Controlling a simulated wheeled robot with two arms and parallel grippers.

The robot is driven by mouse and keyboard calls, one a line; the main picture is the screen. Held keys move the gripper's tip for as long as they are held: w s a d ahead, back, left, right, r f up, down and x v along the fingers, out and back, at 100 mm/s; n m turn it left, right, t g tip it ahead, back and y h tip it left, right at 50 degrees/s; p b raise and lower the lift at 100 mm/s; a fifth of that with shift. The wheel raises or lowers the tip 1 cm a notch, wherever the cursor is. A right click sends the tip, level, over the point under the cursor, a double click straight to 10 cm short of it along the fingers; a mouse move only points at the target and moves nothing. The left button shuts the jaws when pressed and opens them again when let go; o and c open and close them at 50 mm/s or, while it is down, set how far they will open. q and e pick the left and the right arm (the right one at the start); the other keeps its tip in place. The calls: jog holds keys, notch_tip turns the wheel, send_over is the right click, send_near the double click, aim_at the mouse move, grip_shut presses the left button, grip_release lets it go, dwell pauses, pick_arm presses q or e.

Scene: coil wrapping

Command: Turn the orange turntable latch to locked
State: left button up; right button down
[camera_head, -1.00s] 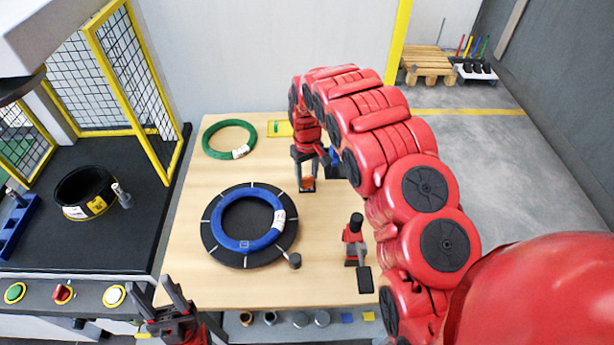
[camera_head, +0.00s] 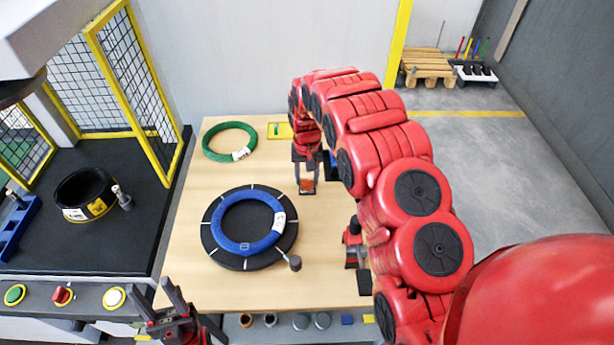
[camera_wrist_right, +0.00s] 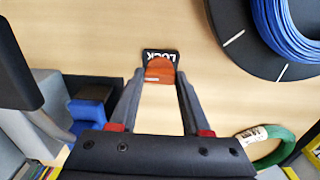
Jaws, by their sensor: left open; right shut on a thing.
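The orange turntable latch (camera_wrist_right: 159,70) sits on a black plate marked LOCK (camera_wrist_right: 150,54) in the right wrist view. My right gripper (camera_head: 306,190) is shut on the latch, with one finger on each side of it. In the head view only a small orange patch of the latch shows between the fingers. The black turntable (camera_head: 240,263) lies to the left of the latch and bears a blue coil (camera_head: 228,241). My left gripper (camera_head: 172,303) is open and empty, near the table's front left corner.
A green coil (camera_head: 206,147) lies on the wooden table (camera_head: 190,200) at the back left. A red and black device (camera_head: 351,253) at the table's right is partly hidden by my right arm. A black coil (camera_head: 63,194) sits on the machine bed at left.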

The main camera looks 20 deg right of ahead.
aim_at(307, 180)
jog(key=shift+c, duration=1.8)
grip_release()
notch_tip(307, 180, up, 18)
jog(key=p, duration=1.7)
jog(key=shift+f, duration=0.25)
jog(key=shift+f, duration=0.1)
